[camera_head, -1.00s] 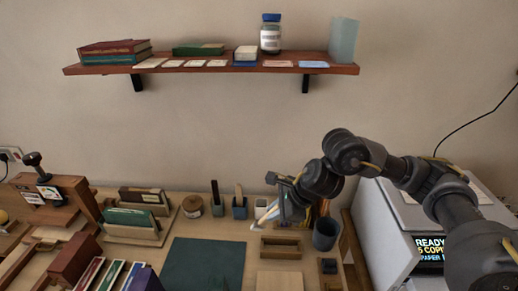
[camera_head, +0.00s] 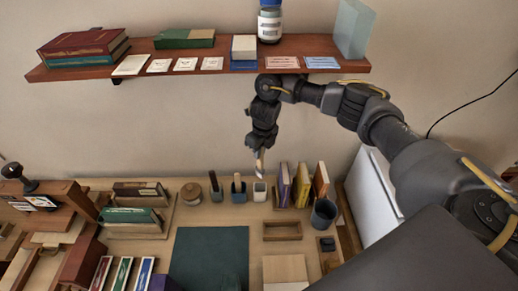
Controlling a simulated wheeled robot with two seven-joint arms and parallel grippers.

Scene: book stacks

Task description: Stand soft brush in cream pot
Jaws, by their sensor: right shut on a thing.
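The soft brush (camera_head: 260,166) is a slim light stick with an orange-brown part, held nearly upright. My right gripper (camera_head: 262,150) is shut on it, and the gripper hides its upper part. The cream pot (camera_head: 260,192) is a small pale cup standing on the table, directly below the brush in the picture. The brush's lower end is at or just above the pot's mouth; I cannot tell whether it is inside. My left gripper is not in view.
Left of the cream pot stand two blue-grey pots (camera_head: 239,195) holding tools. Upright books (camera_head: 302,186) and a dark cup (camera_head: 323,213) stand to the right. A wooden tray (camera_head: 282,231) and a green mat (camera_head: 209,257) lie in front. A loaded wall shelf (camera_head: 210,65) hangs above.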

